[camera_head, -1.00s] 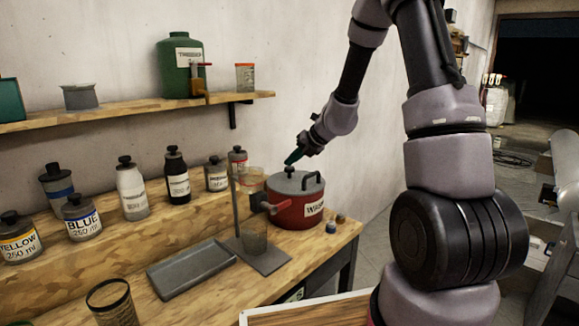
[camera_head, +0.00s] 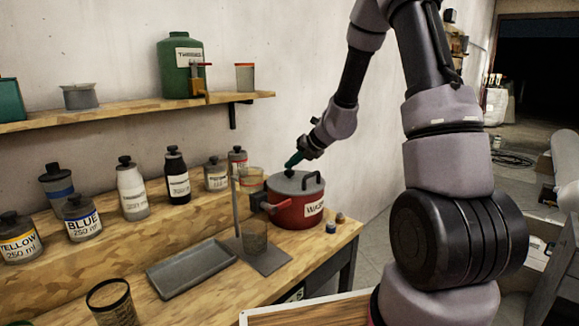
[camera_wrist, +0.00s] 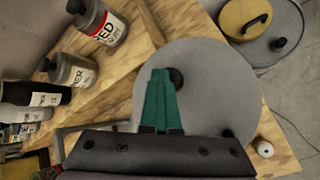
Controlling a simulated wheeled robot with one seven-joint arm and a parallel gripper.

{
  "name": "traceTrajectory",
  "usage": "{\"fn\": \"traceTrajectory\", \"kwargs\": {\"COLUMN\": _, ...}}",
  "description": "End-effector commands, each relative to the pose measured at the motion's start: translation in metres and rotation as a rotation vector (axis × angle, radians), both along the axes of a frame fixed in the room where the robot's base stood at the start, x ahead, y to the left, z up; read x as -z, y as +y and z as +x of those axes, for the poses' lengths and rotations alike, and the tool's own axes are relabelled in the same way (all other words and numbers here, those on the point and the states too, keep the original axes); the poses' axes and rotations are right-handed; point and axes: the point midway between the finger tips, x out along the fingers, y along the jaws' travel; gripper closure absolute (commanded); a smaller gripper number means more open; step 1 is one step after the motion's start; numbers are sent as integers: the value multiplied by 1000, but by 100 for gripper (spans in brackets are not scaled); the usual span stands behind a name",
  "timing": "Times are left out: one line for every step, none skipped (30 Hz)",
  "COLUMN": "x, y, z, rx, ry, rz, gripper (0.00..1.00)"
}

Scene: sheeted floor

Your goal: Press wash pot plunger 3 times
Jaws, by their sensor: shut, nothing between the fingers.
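The red wash pot (camera_head: 297,206) stands at the right end of the wooden bench, with a grey lid, a black lid handle (camera_head: 313,181) and a dark plunger knob on top. In the wrist view its round grey lid (camera_wrist: 222,88) fills the middle, and the black plunger knob (camera_wrist: 176,78) shows at the tips of my green fingers. My gripper (camera_head: 290,163) is shut and empty, its fingertips at the plunger. They appear to touch or nearly touch it; I cannot tell exactly. In the wrist view my gripper (camera_wrist: 161,75) partly covers the lid.
A stand with glass vessels (camera_head: 255,238) is just left of the pot. A grey tray (camera_head: 192,268) lies left of it. Several bottles, such as the blue-labelled one (camera_head: 82,218), line the raised step. A shelf (camera_head: 130,112) is above.

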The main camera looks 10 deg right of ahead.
Motion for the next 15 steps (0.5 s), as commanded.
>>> {"fn": "traceTrajectory", "kwargs": {"x": 1, "y": 0, "z": -1, "rx": -1, "ry": 3, "rz": -1, "gripper": 100}}
{"fn": "traceTrajectory", "kwargs": {"x": 1, "y": 0, "z": -1, "rx": -1, "ry": 3, "rz": -1, "gripper": 100}}
{"fn": "traceTrajectory", "kwargs": {"x": 1, "y": 0, "z": -1, "rx": -1, "ry": 3, "rz": -1, "gripper": 100}}
{"fn": "traceTrajectory", "kwargs": {"x": 1, "y": 0, "z": -1, "rx": -1, "ry": 3, "rz": -1, "gripper": 100}}
{"fn": "traceTrajectory", "kwargs": {"x": 1, "y": 0, "z": -1, "rx": -1, "ry": 3, "rz": -1, "gripper": 100}}
{"fn": "traceTrajectory", "kwargs": {"x": 1, "y": 0, "z": -1, "rx": -2, "ry": 2, "rz": -2, "gripper": 100}}
{"fn": "traceTrajectory", "kwargs": {"x": 0, "y": 0, "z": -1, "rx": -1, "ry": 1, "rz": -2, "gripper": 100}}
{"fn": "traceTrajectory", "kwargs": {"x": -1, "y": 0, "z": -1, "rx": -2, "ry": 1, "rz": -2, "gripper": 100}}
{"fn": "traceTrajectory", "kwargs": {"x": -2, "y": 0, "z": -1, "rx": -2, "ry": 1, "rz": -1, "gripper": 100}}
{"fn": "traceTrajectory", "kwargs": {"x": -4, "y": 0, "z": -1, "rx": -2, "ry": 1, "rz": -1, "gripper": 100}}
{"fn": "traceTrajectory", "kwargs": {"x": -6, "y": 0, "z": -1, "rx": -2, "ry": 0, "rz": -1, "gripper": 100}}
{"fn": "traceTrajectory", "kwargs": {"x": -9, "y": 0, "z": -1, "rx": -3, "ry": -1, "rz": -2, "gripper": 100}}
{"fn": "traceTrajectory", "kwargs": {"x": -11, "y": 0, "z": -1, "rx": -2, "ry": 0, "rz": -1, "gripper": 100}}
{"fn": "traceTrajectory", "kwargs": {"x": -12, "y": 0, "z": -1, "rx": -2, "ry": 0, "rz": -1, "gripper": 100}}
{"fn": "traceTrajectory", "kwargs": {"x": -15, "y": 0, "z": -1, "rx": -2, "ry": 0, "rz": -1, "gripper": 100}}
